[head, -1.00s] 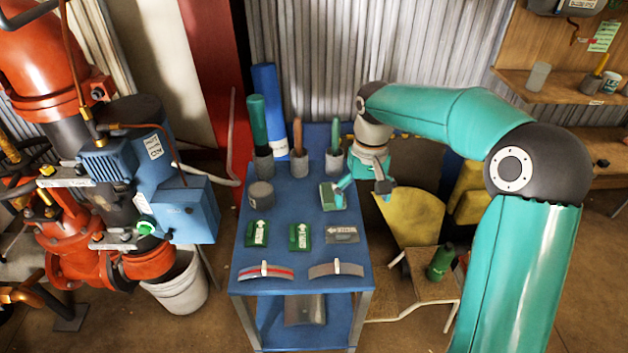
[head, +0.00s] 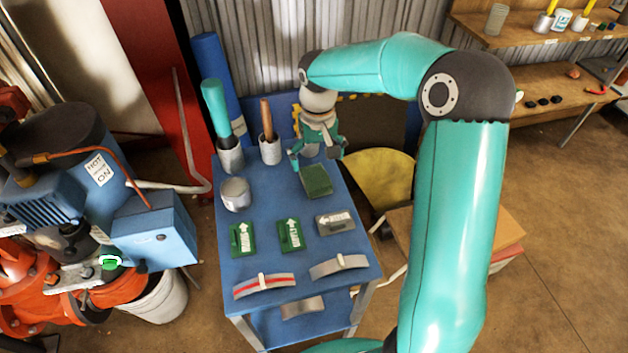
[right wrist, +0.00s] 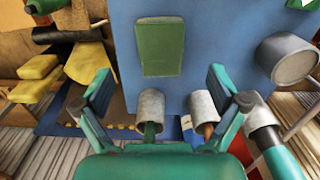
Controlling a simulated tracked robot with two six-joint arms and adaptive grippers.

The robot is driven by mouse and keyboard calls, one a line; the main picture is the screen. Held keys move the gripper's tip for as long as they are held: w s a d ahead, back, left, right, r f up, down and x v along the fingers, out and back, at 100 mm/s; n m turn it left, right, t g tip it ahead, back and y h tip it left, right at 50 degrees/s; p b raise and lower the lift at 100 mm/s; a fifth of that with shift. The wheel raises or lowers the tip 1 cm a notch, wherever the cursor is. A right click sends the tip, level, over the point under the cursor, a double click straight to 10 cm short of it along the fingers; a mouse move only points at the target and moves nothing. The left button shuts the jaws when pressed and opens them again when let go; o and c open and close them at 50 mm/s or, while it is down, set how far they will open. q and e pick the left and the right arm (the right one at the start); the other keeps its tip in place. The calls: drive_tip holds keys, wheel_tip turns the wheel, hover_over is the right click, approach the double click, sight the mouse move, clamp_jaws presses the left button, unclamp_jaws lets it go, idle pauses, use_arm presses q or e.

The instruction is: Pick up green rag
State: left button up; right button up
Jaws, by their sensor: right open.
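The green rag (head: 317,180) is a folded, flat rectangular pad lying on the blue table's top, towards its right side. It also shows in the right wrist view (right wrist: 160,48), beyond the fingertips. My right gripper (head: 317,158) is open and empty, just behind the rag in the head view. Its two fingers (right wrist: 160,88) are spread wider than the rag and do not touch it in the right wrist view. My left gripper is not in view.
Cups with a teal-handled tool (head: 217,108) and a brown-handled tool (head: 266,120) stand close by at the back. A grey tin (head: 236,194) is left of the rag. Green signs (head: 290,235), a grey sign (head: 335,223) and curved strips (head: 264,286) lie in front.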

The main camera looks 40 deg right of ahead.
sight(316, 178)
drive_tip(key=shift+f, duration=1.55)
drive_tip(key=f, duration=0.5)
drive_tip(key=shift+w+p, duration=0.35)
drive_tip(key=shift+p, duration=0.05)
drive_tip(key=shift+r, duration=0.1)
drive_tip(key=shift+d, duration=0.1)
drive_tip(key=shift+c, duration=0.3)
drive_tip(key=c, duration=1.2)
drive_tip(key=shift+o, duration=0.2)
wheel_tip(316, 178, up, 20)
